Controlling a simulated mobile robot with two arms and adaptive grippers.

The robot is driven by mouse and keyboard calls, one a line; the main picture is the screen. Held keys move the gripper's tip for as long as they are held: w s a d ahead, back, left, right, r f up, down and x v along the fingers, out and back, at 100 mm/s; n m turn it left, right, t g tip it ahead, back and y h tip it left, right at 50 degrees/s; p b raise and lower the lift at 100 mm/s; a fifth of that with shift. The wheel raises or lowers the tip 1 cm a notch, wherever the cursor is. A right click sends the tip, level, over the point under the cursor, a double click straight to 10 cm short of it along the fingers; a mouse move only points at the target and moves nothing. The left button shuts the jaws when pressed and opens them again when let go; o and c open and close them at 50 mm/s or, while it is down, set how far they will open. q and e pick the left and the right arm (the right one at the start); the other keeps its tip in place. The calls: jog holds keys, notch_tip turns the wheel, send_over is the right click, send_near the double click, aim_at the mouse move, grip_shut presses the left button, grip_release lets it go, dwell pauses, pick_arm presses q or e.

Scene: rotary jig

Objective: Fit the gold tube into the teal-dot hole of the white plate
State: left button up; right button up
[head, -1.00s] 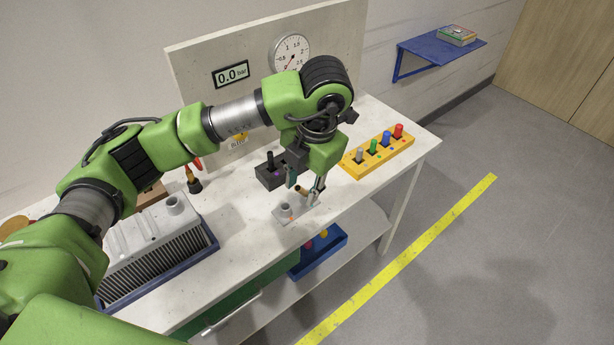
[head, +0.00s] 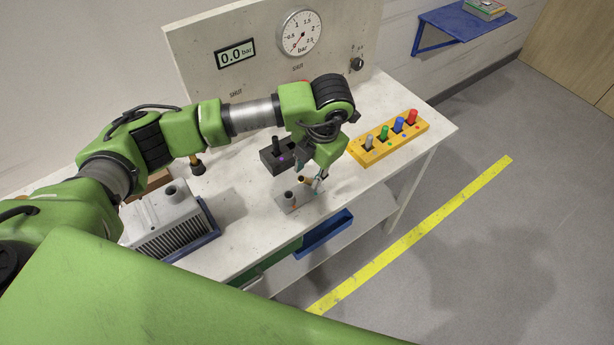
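The white plate (head: 297,207) lies flat near the front edge of the table. A short grey tube (head: 290,198) stands on its left part. The gold tube (head: 305,181) shows small, tilted, with a dark end, at the plate's far side beneath my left gripper. My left gripper (head: 312,178) points down over the plate's right part. Its fingers look apart beside the gold tube, but I cannot tell whether they touch it. The teal-dot hole is too small and covered to make out. My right gripper is out of view.
A black block (head: 274,160) with a peg stands behind the plate. A yellow rack (head: 374,155) with coloured pegs is to the right. A grey ribbed housing (head: 160,222) sits left in a blue tray. A gauge panel (head: 200,50) closes the back.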

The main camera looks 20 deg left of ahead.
aim_at(306, 178)
pick_arm(q)
jog(key=shift+w+a+f+p, duration=0.1)
jog(key=shift+a+f+p, duration=0.1)
jog(key=shift+f+p, duration=0.55)
jog(key=shift+w+a+f+p, duration=0.1)
jog(key=shift+f+p, duration=0.2)
jog(key=shift+f, duration=0.25)
jog(key=shift+w+a+f+p, duration=0.1)
jog(key=shift+f+p, duration=0.2)
jog(key=shift+f, duration=0.85)
grip_shut()
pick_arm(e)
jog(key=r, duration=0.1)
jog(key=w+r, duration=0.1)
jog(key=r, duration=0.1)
